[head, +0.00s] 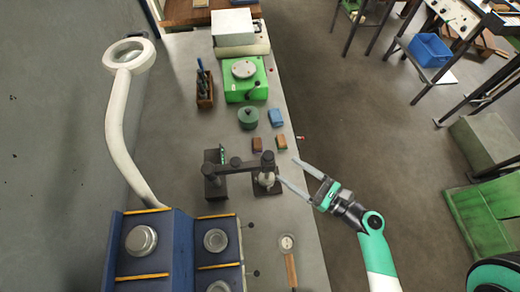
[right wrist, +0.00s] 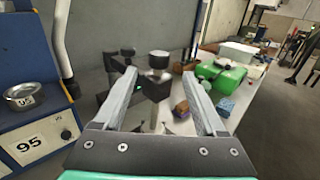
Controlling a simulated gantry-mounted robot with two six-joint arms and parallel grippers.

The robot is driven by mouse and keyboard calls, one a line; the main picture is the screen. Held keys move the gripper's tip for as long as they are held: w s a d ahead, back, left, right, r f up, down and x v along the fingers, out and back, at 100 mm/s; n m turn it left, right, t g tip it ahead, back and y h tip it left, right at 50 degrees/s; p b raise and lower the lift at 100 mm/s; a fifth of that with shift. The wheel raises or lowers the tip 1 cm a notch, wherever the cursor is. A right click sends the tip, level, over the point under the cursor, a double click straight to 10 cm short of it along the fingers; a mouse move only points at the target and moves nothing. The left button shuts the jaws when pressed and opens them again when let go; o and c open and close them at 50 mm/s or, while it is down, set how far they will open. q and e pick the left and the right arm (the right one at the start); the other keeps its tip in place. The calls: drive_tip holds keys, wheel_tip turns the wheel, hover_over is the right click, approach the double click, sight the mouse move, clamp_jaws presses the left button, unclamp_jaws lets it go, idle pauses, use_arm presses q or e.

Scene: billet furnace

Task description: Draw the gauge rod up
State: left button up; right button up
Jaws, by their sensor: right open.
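A dark stand (head: 238,165) with a horizontal arm and a black base stands on the bench. At its right end is a pale upright cylinder (head: 266,179) under the arm's dark end, likely where the gauge rod sits; the rod itself is not clearly told apart. In the right wrist view a round metal-topped part (right wrist: 158,60) shows above a black block, between and beyond the fingertips. My right gripper (head: 288,170) is open and empty, just right of the stand's right end. It also shows in the right wrist view (right wrist: 159,76). My left gripper is not in view.
Small brown and blue blocks (head: 277,118), a green round pot (head: 248,118) and a green machine (head: 245,80) stand farther back on the bench. A blue cabinet (head: 175,250) with metal dishes is at front left. A wooden-handled round tool (head: 290,265) lies in front.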

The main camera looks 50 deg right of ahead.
drive_tip(key=w+a, duration=0.1)
drive_tip(key=w, duration=1)
drive_tip(key=shift+w+a+p, duration=0.25)
drive_tip(key=shift+w+p, duration=0.1)
drive_tip(key=shift+p, duration=0.1)
clamp_jaws()
idle(0.7)
